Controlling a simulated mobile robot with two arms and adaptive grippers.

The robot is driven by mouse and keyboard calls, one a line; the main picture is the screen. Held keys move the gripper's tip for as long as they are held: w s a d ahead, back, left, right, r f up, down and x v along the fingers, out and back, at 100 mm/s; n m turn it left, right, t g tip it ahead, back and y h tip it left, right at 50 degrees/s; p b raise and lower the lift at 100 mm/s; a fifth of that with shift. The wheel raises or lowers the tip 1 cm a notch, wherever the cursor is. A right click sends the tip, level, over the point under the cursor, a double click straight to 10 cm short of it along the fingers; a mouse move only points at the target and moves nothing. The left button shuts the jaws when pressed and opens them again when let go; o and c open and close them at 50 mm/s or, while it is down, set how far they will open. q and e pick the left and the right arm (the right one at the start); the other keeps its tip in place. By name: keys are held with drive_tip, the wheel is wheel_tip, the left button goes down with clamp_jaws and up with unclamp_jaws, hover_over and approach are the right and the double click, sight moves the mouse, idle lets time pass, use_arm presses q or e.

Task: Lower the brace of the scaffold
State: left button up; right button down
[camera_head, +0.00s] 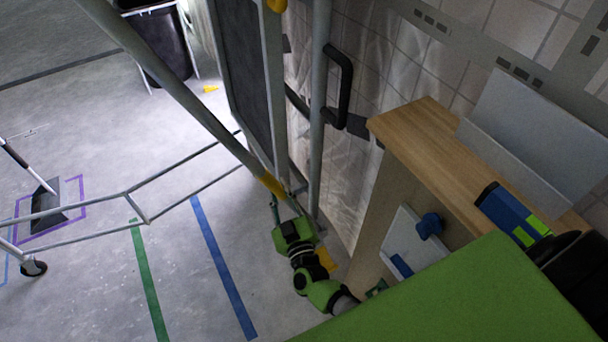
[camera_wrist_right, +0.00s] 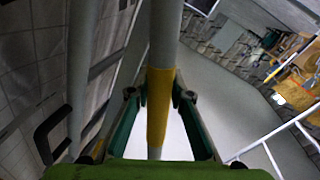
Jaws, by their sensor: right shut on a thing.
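The scaffold's brace (camera_head: 178,92) is a long grey pole that runs diagonally from the top left down to the right in the head view. It has a yellow band (camera_head: 271,184) near its lower end. My right gripper (camera_head: 283,203) is at that band beside the scaffold's upright poles (camera_head: 317,120). In the right wrist view the yellow band (camera_wrist_right: 159,105) lies between the two green fingers of my right gripper (camera_wrist_right: 159,92), which is shut on it. The fingers partly hide the brace's lower end. My left gripper is not in view.
A wooden shelf unit (camera_head: 425,135) stands close on the right against the tiled wall. A black handle (camera_head: 345,88) is near the uprights. Thin rails (camera_head: 165,180) cross at the left, above a wheel (camera_head: 33,268). Floor with green and blue tape is open.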

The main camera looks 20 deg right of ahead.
drive_tip(key=a+f+n+b, duration=0.2)
drive_tip(key=a+f+b, duration=0.1)
drive_tip(key=a, duration=0.5)
drive_tip(key=shift+s+f+n+t, duration=0.3)
drive_tip(key=shift+f+n+t, duration=0.1)
drive_tip(key=shift+f, duration=0.25)
